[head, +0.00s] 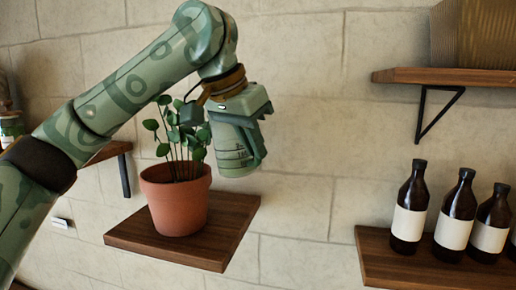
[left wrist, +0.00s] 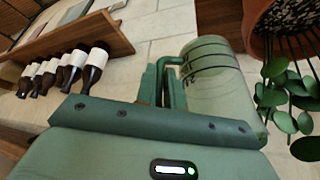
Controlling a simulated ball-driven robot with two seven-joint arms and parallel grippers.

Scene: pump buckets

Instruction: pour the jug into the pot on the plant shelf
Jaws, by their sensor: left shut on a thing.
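The jug (head: 229,150) is pale translucent green with dark bands. My left gripper (head: 254,137) is shut on its handle, which shows best in the left wrist view (left wrist: 171,84). The jug's body (left wrist: 215,88) also shows there. The terracotta pot (head: 177,207) holds a leafy green plant (head: 182,150) and stands upright on the wooden plant shelf (head: 225,238). In the head view the jug is above and right of the pot, beside the leaves. The pot (left wrist: 252,32) is also in the left wrist view. The jug's mouth is hidden, and no flowing water shows. My right gripper is out of view.
Several dark bottles with white labels (head: 453,226) stand on a wooden shelf (head: 388,262) at the right. Another shelf (head: 445,77) with a bracket is above them. A shelf (head: 112,150) is behind my left arm. Bare wall lies between the plant shelf and the bottles.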

